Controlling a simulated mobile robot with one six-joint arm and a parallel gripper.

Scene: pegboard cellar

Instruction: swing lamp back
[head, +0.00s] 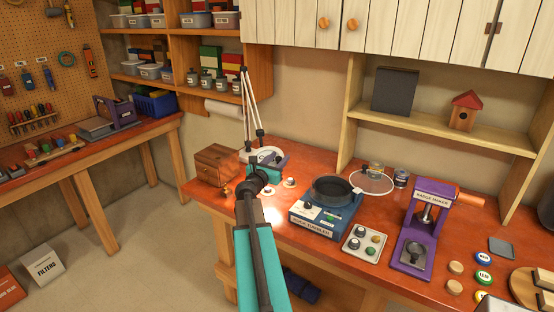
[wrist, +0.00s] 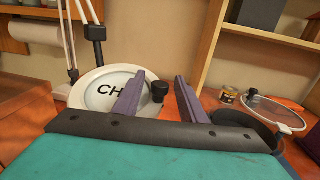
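The lamp (head: 247,105) has thin pale arms and stands at the back of the orange-red bench, left of the middle. In the wrist view its round white-rimmed head (wrist: 76,96) faces me, with the letters "CH" visible inside the rim. A black knob (wrist: 160,88) sits at the head's right edge. My gripper (wrist: 160,97) is open, its two dark purple fingers well apart. The knob shows between the fingertips, nearer the left one; I cannot tell whether they touch. In the head view my gripper (head: 266,160) is beside the lamp head, partly hiding it.
A wooden drawer box (head: 217,165) stands left of the lamp. A blue machine with a dark round pan (head: 332,189) stands to the right, with a clear lid (head: 372,181) and cans behind it. A purple badge maker (head: 428,225) is farther right. A shelf hangs above.

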